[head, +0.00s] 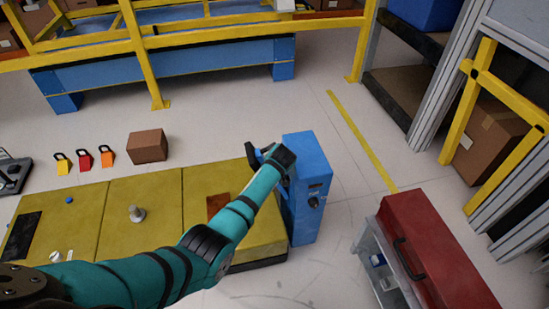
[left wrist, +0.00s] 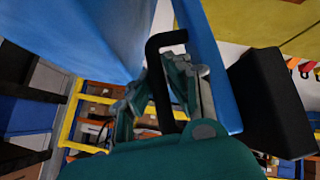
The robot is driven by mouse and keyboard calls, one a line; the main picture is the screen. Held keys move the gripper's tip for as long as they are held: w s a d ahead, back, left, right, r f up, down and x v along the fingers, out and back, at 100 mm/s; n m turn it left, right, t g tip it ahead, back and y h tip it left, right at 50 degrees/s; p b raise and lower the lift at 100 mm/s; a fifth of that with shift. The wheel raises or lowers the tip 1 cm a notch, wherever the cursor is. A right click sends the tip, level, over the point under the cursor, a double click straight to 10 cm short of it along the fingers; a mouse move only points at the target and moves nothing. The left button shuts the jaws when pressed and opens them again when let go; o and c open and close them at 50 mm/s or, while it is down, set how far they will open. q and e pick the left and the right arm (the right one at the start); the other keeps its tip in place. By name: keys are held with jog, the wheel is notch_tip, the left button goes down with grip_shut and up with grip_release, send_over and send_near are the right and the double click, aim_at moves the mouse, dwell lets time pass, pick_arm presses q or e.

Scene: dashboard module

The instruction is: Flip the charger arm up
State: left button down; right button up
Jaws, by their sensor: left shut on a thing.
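The blue charger (head: 310,180) stands upright at the right end of the yellow platform, with dark knobs on its front. It also fills the upper left of the left wrist view (left wrist: 75,40). A flat blue bar (left wrist: 209,65), which looks like the charger arm, carries a black handle (left wrist: 154,45) and has a black block (left wrist: 270,100) beside it. My left gripper (left wrist: 163,90) is shut on the black handle. In the head view my teal left arm reaches the charger's upper left side, and its wrist hides most of the grip. My right gripper is not in view.
A yellow platform (head: 140,200) with a bolt (head: 135,213) lies left of the charger. A red toolbox (head: 430,250) stands at the lower right. A brown box (head: 147,146) and several padlocks sit on the floor behind the platform. The floor behind the charger is clear.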

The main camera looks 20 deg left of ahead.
pick_arm(q)
jog(key=shift+w+d+r, duration=0.1)
jog(key=shift+w+r, duration=0.05)
jog(key=shift+r, duration=0.05)
jog(key=c, duration=1.6)
grip_release()
jog(key=shift+o, duration=0.2)
jog(key=shift+f, duration=0.1)
jog(key=v, duration=1.2)
